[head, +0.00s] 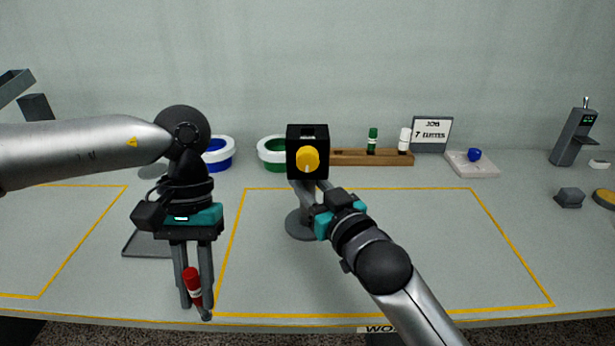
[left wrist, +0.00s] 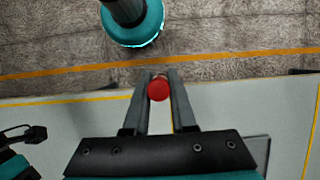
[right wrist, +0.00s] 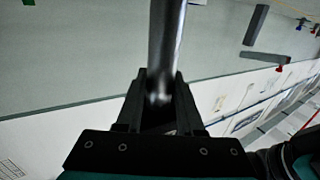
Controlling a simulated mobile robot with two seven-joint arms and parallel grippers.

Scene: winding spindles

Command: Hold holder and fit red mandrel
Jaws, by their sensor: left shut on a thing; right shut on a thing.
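The red mandrel (head: 193,280), with a white band, is held between the fingers of my left gripper (head: 196,306), which points down near the table's front edge. In the left wrist view the mandrel's round red end (left wrist: 159,88) shows between the fingertips. The holder has a black box head (head: 307,140) with a yellow knob (head: 307,159), above a round grey base (head: 303,225). My right gripper (head: 318,192) is shut on the holder's metal post, below the head. The post (right wrist: 166,45) shows between its fingers in the right wrist view. The mandrel is apart from the holder, to its left.
A wooden rack (head: 345,158) at the back carries a green spindle (head: 373,140) and a white one (head: 405,140). Blue (head: 220,153) and green (head: 272,153) ringed bins, a job sign (head: 432,134) and a grey device (head: 573,135) stand behind. The right marked area is mostly clear.

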